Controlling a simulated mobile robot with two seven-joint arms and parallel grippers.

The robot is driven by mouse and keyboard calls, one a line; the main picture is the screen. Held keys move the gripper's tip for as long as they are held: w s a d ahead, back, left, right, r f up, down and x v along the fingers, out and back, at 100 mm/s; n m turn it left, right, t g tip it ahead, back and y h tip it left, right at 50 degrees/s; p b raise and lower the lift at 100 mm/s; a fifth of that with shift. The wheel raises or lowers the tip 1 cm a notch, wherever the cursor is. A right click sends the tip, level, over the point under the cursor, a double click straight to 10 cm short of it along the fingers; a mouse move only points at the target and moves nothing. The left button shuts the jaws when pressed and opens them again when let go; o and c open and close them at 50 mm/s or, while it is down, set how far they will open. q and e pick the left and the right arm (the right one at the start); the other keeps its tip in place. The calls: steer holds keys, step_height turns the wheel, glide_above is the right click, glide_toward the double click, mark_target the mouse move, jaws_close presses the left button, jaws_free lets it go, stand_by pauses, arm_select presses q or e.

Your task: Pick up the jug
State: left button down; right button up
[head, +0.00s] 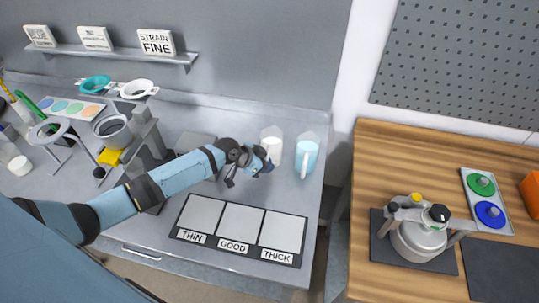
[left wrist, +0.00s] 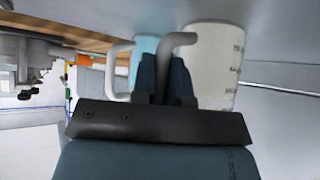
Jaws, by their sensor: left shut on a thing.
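A white jug (head: 272,143) stands towards the back right of the grey bench, and a light blue jug (head: 306,156) with a white handle stands just right of it. My left gripper (head: 262,163) is at the near side of the white jug. In the left wrist view the gripper (left wrist: 164,78) is shut on the handle of the white jug (left wrist: 217,62), which has dark markings on its side. The blue jug (left wrist: 145,46) is partly hidden behind the fingers there. My right gripper is not in view.
A board with THIN, GOOD and THICK squares (head: 240,219) lies at the bench front. Funnels (head: 113,130) and stands crowd the left. A shelf (head: 120,53) holds labelled signs. A wooden table (head: 365,215) with a metal drum (head: 418,238) stands across a gap on the right.

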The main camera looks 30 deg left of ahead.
arm_select(q)
steer(key=shift+r, duration=0.1)
steer(key=shift+r, duration=1.05)
step_height(320, 180, up, 18)
steer(key=b, duration=0.3)
steer(key=shift+f, duration=0.2)
